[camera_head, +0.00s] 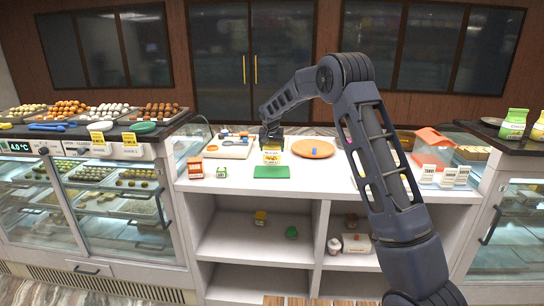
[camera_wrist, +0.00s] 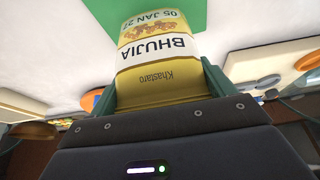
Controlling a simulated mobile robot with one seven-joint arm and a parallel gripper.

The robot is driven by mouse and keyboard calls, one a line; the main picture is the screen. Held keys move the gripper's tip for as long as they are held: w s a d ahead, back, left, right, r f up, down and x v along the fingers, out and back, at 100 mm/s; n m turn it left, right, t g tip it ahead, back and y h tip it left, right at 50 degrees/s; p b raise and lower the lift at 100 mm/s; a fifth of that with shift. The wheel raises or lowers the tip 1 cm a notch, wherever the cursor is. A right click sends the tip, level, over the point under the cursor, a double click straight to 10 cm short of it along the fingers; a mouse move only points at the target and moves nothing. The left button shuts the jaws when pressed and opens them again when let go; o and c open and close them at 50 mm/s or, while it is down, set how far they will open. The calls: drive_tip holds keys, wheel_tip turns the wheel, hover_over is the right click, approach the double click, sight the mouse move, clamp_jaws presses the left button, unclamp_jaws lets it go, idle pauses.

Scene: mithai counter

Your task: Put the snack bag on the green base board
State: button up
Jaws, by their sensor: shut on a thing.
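The snack bag (camera_head: 272,156) is yellow and white and hangs below my gripper (camera_head: 271,139), above the white counter. In the wrist view the bag (camera_wrist: 158,55) reads "BHUJIA" upside down and sits between my two green fingers (camera_wrist: 158,88), which are shut on it. The green base board (camera_head: 271,172) lies flat on the counter just below and in front of the bag in the head view. In the wrist view part of the board (camera_wrist: 188,12) shows behind the bag. The bag appears apart from the board, though its lower edge is close to it.
A small red box (camera_head: 195,168) and a small green-labelled box (camera_head: 221,172) stand left of the board. An orange plate (camera_head: 313,148) lies to the right, and a tray of items (camera_head: 230,150) behind left. A red-lidded case (camera_head: 432,141) is at the right.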

sight(272, 155)
drive_tip(key=shift+f, duration=2.05)
drive_tip(key=shift+f, duration=0.15)
drive_tip(key=o, duration=1)
drive_tip(key=v, duration=1.2)
